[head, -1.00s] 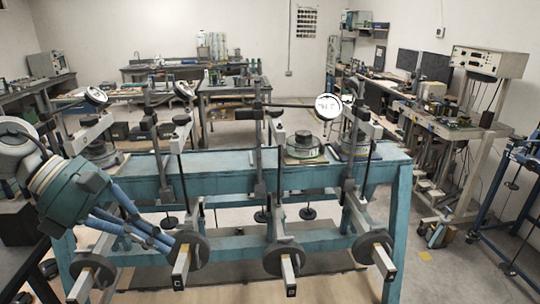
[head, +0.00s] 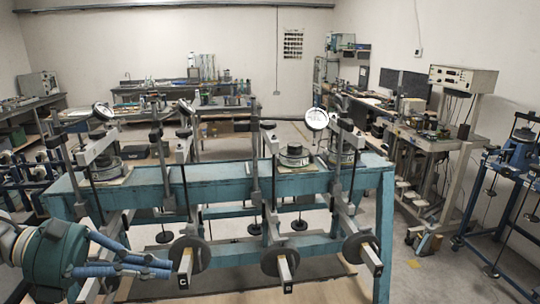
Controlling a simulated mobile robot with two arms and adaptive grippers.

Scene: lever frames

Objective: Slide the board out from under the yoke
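A flat pale board (head: 112,177) lies on the teal bench under the left round cell (head: 107,160). The grey upright yoke (head: 85,172) stands around that cell. A second, similar cell (head: 294,155) with a thin plate under it sits further right within another yoke (head: 272,165). I cannot tell which board the task means. My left gripper (head: 170,268), with blue fingers on a teal body, is low at the front left, below the bench top. Its fingertips look together, beside the disc of the lever marked C, with nothing seen between them. My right gripper is not in view.
The teal bench (head: 222,180) carries several lever frames with dial gauges (head: 316,119). Lever arms with round weights (head: 279,257) stick out toward me along the front. A blue stand (head: 520,165) and an instrument bench (head: 440,140) are at right. Floor (head: 430,270) is clear front right.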

